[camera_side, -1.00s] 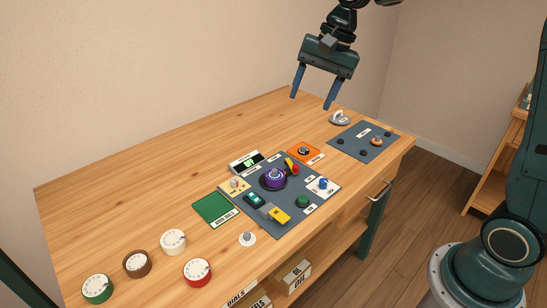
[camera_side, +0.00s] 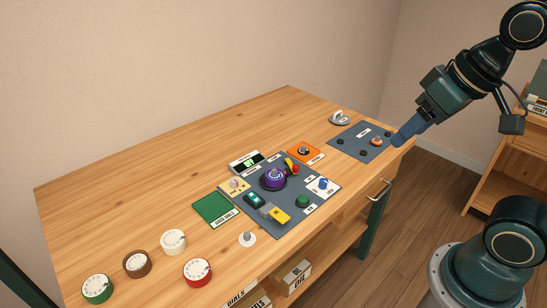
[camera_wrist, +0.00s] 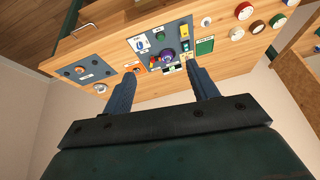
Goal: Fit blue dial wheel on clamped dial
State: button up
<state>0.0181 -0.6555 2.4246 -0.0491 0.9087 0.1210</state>
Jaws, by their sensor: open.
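A purple-blue dial (camera_side: 274,177) sits on a dark round base in the middle of the grey work mat (camera_side: 290,222); it also shows in the wrist view (camera_wrist: 168,57). I cannot make out a clamp or a separate blue wheel clearly. A small blue part (camera_side: 323,183) stands on a white card at the mat's right side. My gripper (camera_side: 398,138) is open and empty near the table's right end, in front of the smaller grey mat in the side view.
Green (camera_side: 97,288), brown (camera_side: 137,264), white (camera_side: 173,241) and red (camera_side: 197,271) dials lie at the left end. A smaller grey mat (camera_side: 350,146) with dark round parts is at the right. A green pad (camera_side: 212,208) adjoins the work mat. The table's back left is clear.

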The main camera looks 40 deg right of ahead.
jog(key=shift+s+d+f+n, duration=0.15)
jog(key=shift+s+f+n, duration=0.15)
jog(key=shift+s, duration=0.3)
jog(key=shift+s+d+f+n, duration=0.1)
jog(key=shift+s+f+n, duration=0.15)
jog(key=shift+s, duration=0.3)
dwell(0.8)
